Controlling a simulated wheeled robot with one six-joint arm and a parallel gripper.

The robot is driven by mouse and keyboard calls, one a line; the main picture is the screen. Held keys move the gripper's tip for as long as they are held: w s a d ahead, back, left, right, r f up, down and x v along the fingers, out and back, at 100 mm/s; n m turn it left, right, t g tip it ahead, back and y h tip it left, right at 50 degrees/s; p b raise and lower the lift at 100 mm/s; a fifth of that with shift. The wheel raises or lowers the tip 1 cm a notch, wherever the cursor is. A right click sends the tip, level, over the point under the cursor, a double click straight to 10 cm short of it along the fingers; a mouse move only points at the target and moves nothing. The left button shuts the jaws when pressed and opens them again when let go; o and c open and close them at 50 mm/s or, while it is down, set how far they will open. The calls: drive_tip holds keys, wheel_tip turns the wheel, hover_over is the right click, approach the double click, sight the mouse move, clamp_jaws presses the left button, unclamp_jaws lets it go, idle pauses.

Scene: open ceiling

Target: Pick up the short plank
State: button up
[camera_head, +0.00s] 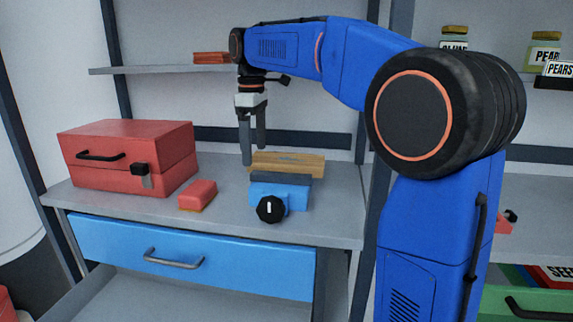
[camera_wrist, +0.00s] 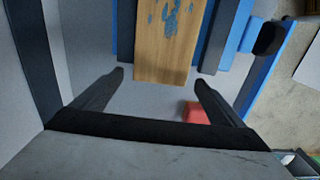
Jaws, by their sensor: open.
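The short plank (camera_head: 290,160) is light brown wood and lies at the blue vise (camera_head: 292,196) on the grey workbench. In the wrist view the plank (camera_wrist: 164,50) has blue paint marks and lies between the vise's dark jaws; whether they grip it I cannot tell. My gripper (camera_head: 253,155) points down at the plank's left end in the head view. In the wrist view my gripper (camera_wrist: 160,77) is open, its fingertips on either side of the plank's near end. The fingers hold nothing.
A red toolbox (camera_head: 128,157) and a small red block (camera_head: 198,195) stand left of the vise. The vise's black knob (camera_head: 271,209) faces the front. A blue drawer (camera_head: 190,257) is below the benchtop. A shelf (camera_head: 160,70) runs behind, above the bench.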

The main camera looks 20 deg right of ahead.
drive_tip(key=shift+f, duration=1.15)
drive_tip(key=c, duration=1.3)
drive_tip(key=shift+c, duration=0.2)
